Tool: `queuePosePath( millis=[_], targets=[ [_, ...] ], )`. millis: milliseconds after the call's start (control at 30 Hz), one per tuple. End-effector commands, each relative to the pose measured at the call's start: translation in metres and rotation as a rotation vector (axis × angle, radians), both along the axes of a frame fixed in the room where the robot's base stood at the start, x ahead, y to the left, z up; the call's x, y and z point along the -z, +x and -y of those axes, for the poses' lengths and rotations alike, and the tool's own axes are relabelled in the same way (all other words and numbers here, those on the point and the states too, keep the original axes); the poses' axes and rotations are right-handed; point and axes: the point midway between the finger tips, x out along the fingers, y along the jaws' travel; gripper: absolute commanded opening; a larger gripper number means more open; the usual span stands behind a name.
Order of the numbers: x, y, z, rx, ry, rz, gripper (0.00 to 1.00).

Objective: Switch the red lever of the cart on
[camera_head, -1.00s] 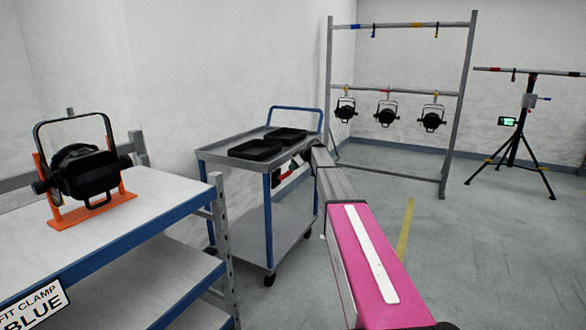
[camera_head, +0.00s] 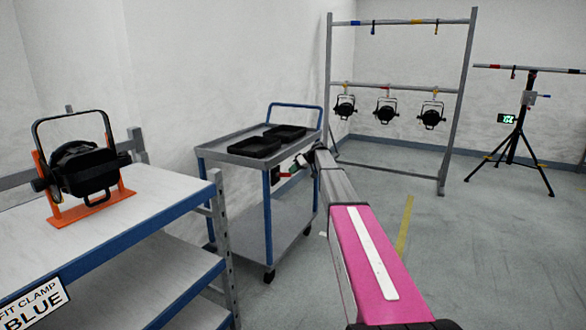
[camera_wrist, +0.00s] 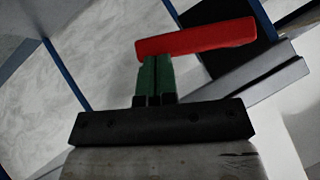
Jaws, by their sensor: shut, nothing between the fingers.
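The cart (camera_head: 212,152) is grey with blue posts and a blue handle, and stands in the middle of the head view. Its red lever (camera_head: 287,176) shows small on the side facing my arm. In the wrist view the red lever (camera_wrist: 200,38) is a bar lying nearly level, slightly tilted, in front of a dark panel. My gripper (camera_wrist: 155,60) has green fingers, shut together and empty. Their tips are just below the lever's left part in that picture; I cannot tell whether they touch it. In the head view my gripper (camera_head: 301,161) is small beside the cart.
Two black trays (camera_head: 255,147) lie on the cart's top. A workbench (camera_head: 150,190) with a lamp on an orange stand (camera_head: 90,210) is at the left. A rack (camera_head: 446,120) with hanging lamps and a tripod (camera_head: 520,145) stand behind. Floor at right is clear.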

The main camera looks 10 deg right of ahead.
Motion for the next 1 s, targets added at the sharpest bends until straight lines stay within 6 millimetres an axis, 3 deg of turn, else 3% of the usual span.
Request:
queuePosePath(
  millis=[200,467,600,1000],
  targets=[
    [0.020,0.001,-0.002,-0.001,0.124,-0.169,0.00],
    [0.039,-0.008,-0.007,0.001,0.125,-0.170,0.00],
    [0.049,-0.010,-0.009,0.000,0.185,-0.254,0.00],
    [0.044,-0.011,-0.009,0.000,0.187,-0.256,0.00]
  ],
)
